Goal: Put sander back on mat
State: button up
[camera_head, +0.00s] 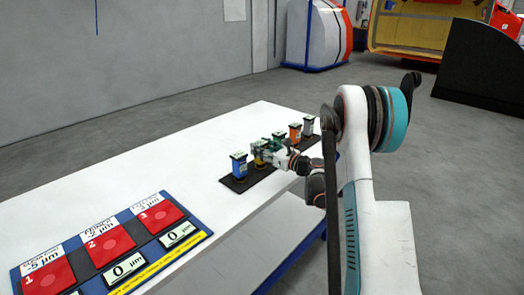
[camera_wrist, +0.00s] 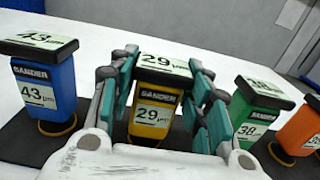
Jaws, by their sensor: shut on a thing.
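A yellow sander (camera_wrist: 152,118) marked 29 µm stands upright between the fingers of my gripper (camera_wrist: 158,90) in the wrist view. My gripper is shut on it, with teal finger pads on both sides. In the head view my gripper (camera_head: 268,153) reaches over the dark mat (camera_head: 232,186), and the yellow sander (camera_head: 259,158) is partly hidden by it. The sander is in line with the others, at or just above the mat; its base is hidden, so I cannot tell if it touches. The mat also shows in the wrist view (camera_wrist: 88,145).
A blue sander (camera_wrist: 42,88) marked 43 µm stands left of the yellow one. A green sander (camera_wrist: 258,112) and an orange sander (camera_wrist: 300,130) stand to the right. A grey sander (camera_head: 308,126) is at the far end. A board with red pads (camera_head: 150,262) lies on the white table (camera_head: 130,165).

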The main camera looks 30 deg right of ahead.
jog(key=o, duration=1)
jog(key=shift+r, duration=0.1)
jog(key=shift+s+d, duration=0.1)
jog(key=shift+s, duration=0.1)
jog(key=shift+p+v, duration=1.9)
jog(key=shift+v, duration=3.9)
jog(key=shift+r, duration=0.15)
